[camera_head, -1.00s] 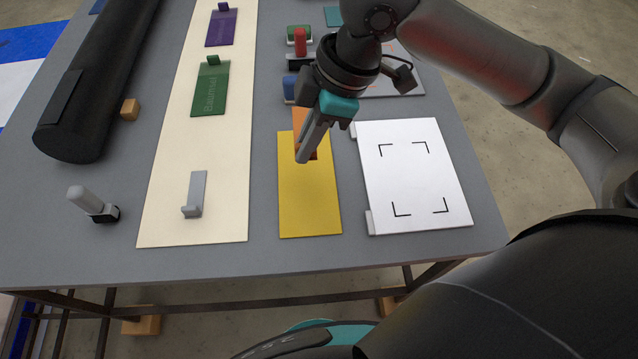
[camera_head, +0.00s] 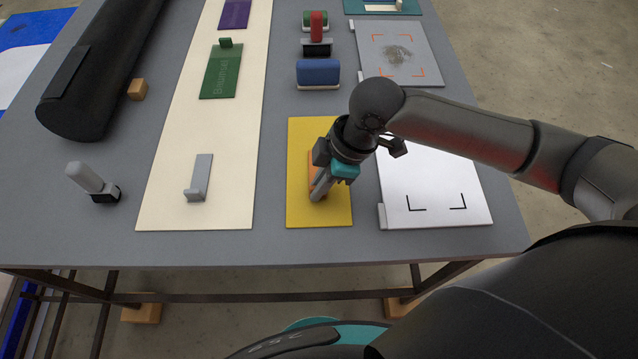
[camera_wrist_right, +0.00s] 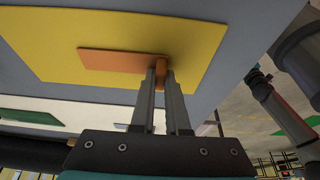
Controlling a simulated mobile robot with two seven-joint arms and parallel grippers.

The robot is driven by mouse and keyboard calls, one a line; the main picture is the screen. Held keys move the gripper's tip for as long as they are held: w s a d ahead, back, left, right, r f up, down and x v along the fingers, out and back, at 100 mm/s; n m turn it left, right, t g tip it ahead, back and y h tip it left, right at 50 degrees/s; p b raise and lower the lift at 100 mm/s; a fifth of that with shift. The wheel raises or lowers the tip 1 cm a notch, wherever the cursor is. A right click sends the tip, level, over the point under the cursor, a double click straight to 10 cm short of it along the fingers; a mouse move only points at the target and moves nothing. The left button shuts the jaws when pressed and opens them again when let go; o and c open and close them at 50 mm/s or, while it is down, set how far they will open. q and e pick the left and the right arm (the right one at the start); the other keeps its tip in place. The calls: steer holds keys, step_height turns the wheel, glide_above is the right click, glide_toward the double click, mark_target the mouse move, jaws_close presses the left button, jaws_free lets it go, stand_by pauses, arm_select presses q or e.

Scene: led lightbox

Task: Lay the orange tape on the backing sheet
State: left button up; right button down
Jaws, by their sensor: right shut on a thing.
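The orange tape (camera_head: 311,170) is a flat orange strip with a small raised tab at one end. It is over the yellow sheet (camera_head: 302,132), probably the backing sheet, with yellow visible around it. My right gripper (camera_head: 318,196) is shut on the tab and partly hides the strip in the head view. In the right wrist view the fingers (camera_wrist_right: 160,80) pinch the tab, and the orange tape (camera_wrist_right: 112,60) looks flat and close to the yellow sheet (camera_wrist_right: 60,35). I cannot tell whether it touches. My left gripper is not in view.
A white board with black corner marks (camera_head: 440,185) lies right of the yellow sheet, under my right arm. A cream strip (camera_head: 165,190) on the left carries green, purple and grey tabbed pieces. A blue block (camera_head: 318,72) stands behind. The grey table's front strip is clear.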

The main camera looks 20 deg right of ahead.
steer(key=shift+f, duration=0.15)
steer(key=c, duration=0.9)
jaws_free()
steer(key=p+v, duration=0.2)
steer(key=v, duration=1)
steer(key=shift+r+p, duration=0.2)
steer(key=shift+p, duration=0.1)
